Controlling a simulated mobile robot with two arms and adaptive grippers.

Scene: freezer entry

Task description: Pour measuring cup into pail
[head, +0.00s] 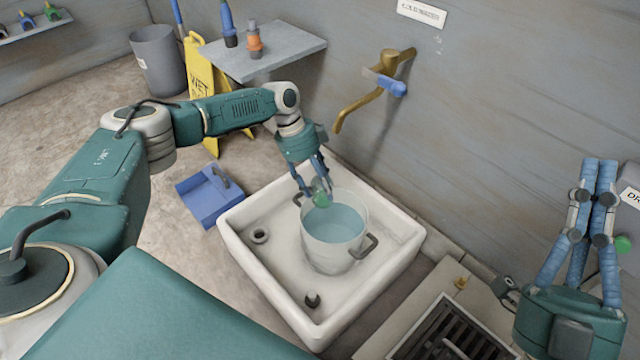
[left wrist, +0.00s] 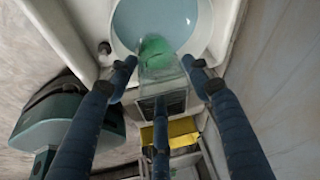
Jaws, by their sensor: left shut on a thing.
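My left gripper (head: 314,190) is shut on the measuring cup (head: 321,197) at the back rim of the pail. In the left wrist view the cup (left wrist: 158,70) is clear with green in it, held between the blue fingers, its green end overlapping the pail's opening. Its exact tilt is hard to tell. The pail (head: 328,255) is whitish with two dark side handles and holds pale blue liquid. It stands in a white basin. My right gripper (head: 598,163) is at the far right, away from the pail, fingers pointing up; whether it is open is unclear.
The white basin (head: 268,284) has raised walls around the pail. A brass tap (head: 362,100) juts from the wall above. A blue dustpan (head: 208,196) lies left of the basin. A grey shelf (head: 285,57) and yellow wet-floor sign (head: 205,85) stand behind. A dark grate (head: 445,335) is at front right.

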